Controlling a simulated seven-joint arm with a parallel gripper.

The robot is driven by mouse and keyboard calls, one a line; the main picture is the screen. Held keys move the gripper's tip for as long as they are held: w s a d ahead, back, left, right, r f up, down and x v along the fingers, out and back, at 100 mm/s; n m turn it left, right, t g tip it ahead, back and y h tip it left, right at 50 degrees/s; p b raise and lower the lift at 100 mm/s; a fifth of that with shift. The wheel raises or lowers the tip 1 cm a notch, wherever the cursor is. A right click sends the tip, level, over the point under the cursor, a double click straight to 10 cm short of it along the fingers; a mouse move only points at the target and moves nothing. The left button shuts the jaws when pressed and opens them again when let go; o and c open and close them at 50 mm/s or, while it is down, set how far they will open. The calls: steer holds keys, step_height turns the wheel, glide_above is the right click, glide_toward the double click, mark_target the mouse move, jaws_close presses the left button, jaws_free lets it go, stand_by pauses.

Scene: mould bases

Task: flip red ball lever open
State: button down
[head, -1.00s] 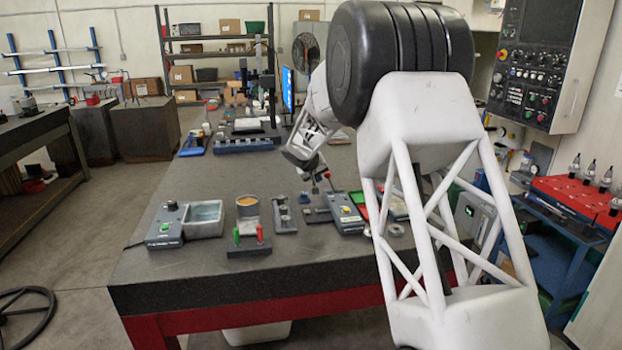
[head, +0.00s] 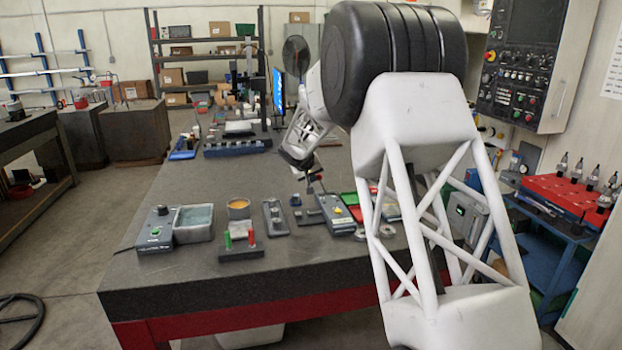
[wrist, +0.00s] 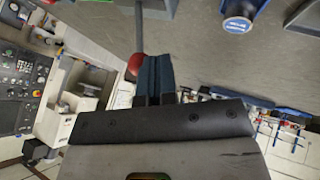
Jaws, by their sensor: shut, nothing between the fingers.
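The red ball (wrist: 136,63) sits on the end of a thin grey rod (wrist: 138,25) in the wrist view. My gripper (wrist: 154,60) has its dark blue fingers together, right beside the ball on its right; I cannot tell whether they touch. In the head view my gripper (head: 311,177) is low over the bench, above a small dark base (head: 308,217). The ball is not clear in the head view, and the lever's pivot is hard to make out.
On the dark bench (head: 185,275) stand a grey control box with a tray (head: 194,223), a cup (head: 239,208) behind red and green handles, and a box with a yellow button (head: 337,212). Bare bench lies in front of them.

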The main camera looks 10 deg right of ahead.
steer(key=shift+d+r, duration=0.15)
steer(key=shift+d, duration=0.05)
steer(key=shift+d+r+m+y, duration=0.35)
steer(key=shift+d+y, duration=0.4)
steer(key=shift+y, duration=0.25)
steer(key=d+y, duration=0.1)
steer(key=d+m+y, duration=0.1)
steer(key=d+y, duration=0.1)
steer(key=shift+d+r, duration=0.15)
steer(key=shift+r, duration=0.25)
steer(key=shift+d, duration=0.2)
steer(key=shift+d, duration=1.1)
steer(key=shift+d, duration=0.1)
